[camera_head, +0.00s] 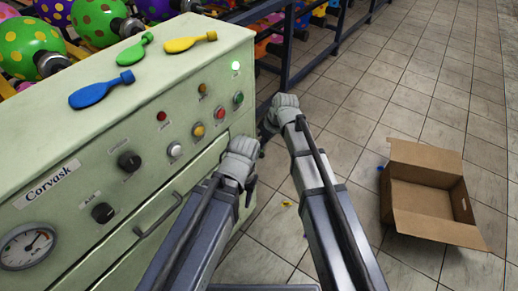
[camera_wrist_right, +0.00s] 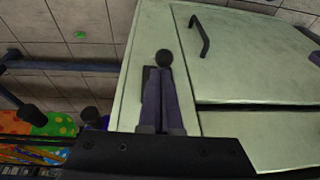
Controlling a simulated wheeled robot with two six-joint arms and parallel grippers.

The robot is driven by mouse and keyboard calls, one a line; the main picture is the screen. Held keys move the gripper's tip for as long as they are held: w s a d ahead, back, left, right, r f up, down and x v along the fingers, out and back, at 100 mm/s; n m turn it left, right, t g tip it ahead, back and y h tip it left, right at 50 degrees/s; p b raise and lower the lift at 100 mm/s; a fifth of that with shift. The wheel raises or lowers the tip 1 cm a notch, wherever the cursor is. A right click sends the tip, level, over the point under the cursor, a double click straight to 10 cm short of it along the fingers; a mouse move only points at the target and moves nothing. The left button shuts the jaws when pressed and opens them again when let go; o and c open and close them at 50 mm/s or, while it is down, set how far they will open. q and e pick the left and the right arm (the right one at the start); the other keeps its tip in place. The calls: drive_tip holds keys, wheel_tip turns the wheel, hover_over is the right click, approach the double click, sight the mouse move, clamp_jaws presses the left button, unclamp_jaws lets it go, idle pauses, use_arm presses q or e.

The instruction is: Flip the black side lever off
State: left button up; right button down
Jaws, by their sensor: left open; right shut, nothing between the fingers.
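The black side lever (camera_wrist_right: 163,57) shows in the right wrist view as a round black knob, with a dark plate behind it on the machine's pale green side. My right gripper (camera_wrist_right: 163,76) is shut and empty, its fingertips right by the knob; I cannot tell whether they touch it. In the head view, my right gripper (camera_head: 265,136) is at the machine's right side, and the lever is hidden there. My left gripper (camera_head: 250,188) is open and empty in front of the machine's front panel near its right edge.
Blue (camera_head: 101,90), green (camera_head: 134,50) and yellow (camera_head: 190,43) deflated balloons lie on the machine's top. An open cardboard box (camera_head: 425,195) stands on the tiled floor at right. A dark blue rack (camera_head: 288,45) stands behind the machine. The floor between is mostly clear.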

drive_tip(key=f+t+y+b, duration=0.1)
drive_tip(key=y+b, duration=0.1)
drive_tip(key=b, duration=0.2)
drive_tip(key=s+d+f+t+y+b, duration=0.1)
drive_tip(key=f+y+b, duration=0.1)
drive_tip(key=b, duration=0.2)
drive_tip(key=d+f+t+y+b, duration=0.1)
drive_tip(key=f+t+y+b, duration=0.1)
drive_tip(key=b, duration=0.2)
drive_tip(key=shift+s+b, duration=0.4)
drive_tip(key=shift+w, duration=0.1)
drive_tip(key=shift+w+a+r+p, duration=0.3)
drive_tip(key=shift+w+a+p, duration=0.1)
drive_tip(key=shift+a, duration=0.1)
drive_tip(key=shift+s, duration=0.1)
